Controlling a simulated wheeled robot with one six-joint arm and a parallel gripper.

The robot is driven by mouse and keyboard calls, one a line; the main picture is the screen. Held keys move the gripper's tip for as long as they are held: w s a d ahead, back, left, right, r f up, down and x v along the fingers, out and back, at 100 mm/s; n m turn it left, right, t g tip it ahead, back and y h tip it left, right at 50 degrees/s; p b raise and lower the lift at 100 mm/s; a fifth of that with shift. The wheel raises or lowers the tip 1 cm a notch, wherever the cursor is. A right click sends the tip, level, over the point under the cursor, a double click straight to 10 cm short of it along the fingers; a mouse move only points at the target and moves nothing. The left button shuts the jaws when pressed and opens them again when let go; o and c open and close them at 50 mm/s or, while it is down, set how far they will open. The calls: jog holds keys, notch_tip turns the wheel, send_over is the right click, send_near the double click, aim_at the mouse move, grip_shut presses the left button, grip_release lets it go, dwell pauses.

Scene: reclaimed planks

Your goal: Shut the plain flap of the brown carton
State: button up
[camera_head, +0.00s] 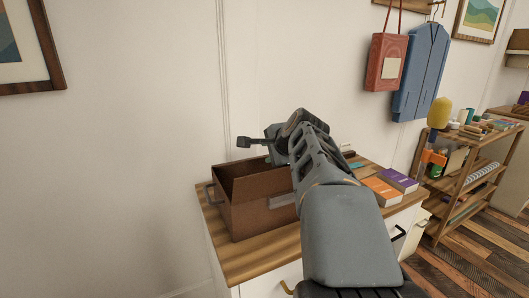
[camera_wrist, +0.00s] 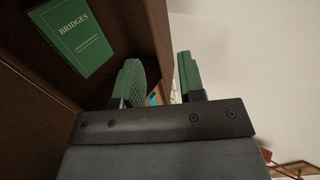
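The brown carton (camera_head: 258,216) stands open on a wooden cabinet top, partly hidden behind my arm. A brown panel stands up along its far side; I cannot tell which flap is the plain one. A pale strip shows on its near right side. My gripper (camera_head: 270,157) is above the carton's far side, mostly hidden by my arm. In the wrist view my gripper (camera_wrist: 160,82) has its two green fingers apart. The edge of a brown carton panel (camera_wrist: 155,40) passes between them in the picture; contact cannot be seen. A green book marked BRIDGES (camera_wrist: 74,36) lies inside the carton.
The cabinet top (camera_head: 252,262) has orange (camera_head: 381,191) and purple (camera_head: 399,179) books right of the carton. A shelf rack (camera_head: 462,185) stands further right. A red bag (camera_head: 386,60) and blue garment (camera_head: 421,72) hang on the wall.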

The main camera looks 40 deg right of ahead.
jog(key=d+p+v, duration=0.1)
jog(key=v, duration=0.5)
jog(key=shift+s+a+r, duration=0.2)
jog(key=shift+s+a, duration=0.25)
jog(key=shift+a, duration=0.1)
